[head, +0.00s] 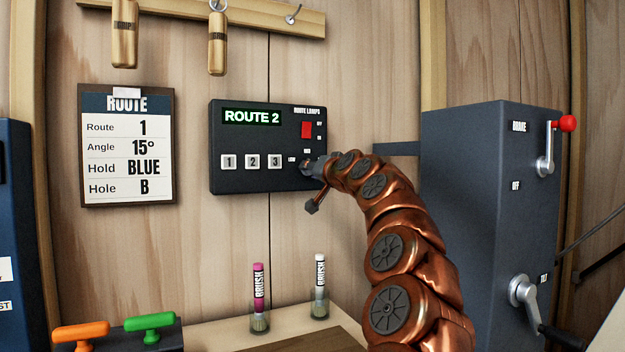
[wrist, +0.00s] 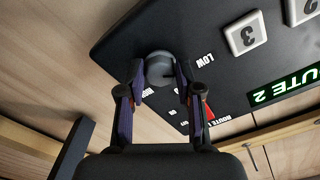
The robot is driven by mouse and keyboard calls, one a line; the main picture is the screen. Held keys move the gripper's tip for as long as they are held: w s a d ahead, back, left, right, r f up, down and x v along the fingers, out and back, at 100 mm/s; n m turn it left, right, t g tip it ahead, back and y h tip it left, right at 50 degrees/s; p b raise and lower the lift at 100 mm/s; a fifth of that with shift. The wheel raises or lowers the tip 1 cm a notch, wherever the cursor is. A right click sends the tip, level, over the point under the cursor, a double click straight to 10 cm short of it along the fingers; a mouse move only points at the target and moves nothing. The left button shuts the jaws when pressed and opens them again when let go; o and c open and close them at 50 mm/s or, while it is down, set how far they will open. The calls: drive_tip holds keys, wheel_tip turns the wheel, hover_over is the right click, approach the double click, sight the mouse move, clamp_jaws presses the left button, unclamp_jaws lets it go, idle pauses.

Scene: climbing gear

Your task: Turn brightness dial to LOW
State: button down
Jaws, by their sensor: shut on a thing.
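The brightness dial (wrist: 158,66) is a round grey knob on the dark control box (head: 240,186). My gripper (wrist: 160,76) has one finger on each side of the dial and is shut on it. In the head view my gripper (head: 309,166) is at the box's lower right and hides most of the dial. The word LOW (wrist: 205,60) is printed beside the dial, on its left in the head view. Other dial labels are partly covered by my fingers. I cannot tell where the dial's pointer stands.
Buttons 1, 2 and 3 (head: 252,162) are left of the dial. A red switch (head: 306,130) sits above it. A grey brake box (head: 478,220) with cranks stands at the right. Two brushes in glass cups (head: 260,322) stand below.

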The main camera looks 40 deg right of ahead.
drive_tip(key=shift+n, duration=0.5)
drive_tip(key=c, duration=0.8)
unclamp_jaws()
drive_tip(key=shift+v, duration=6)
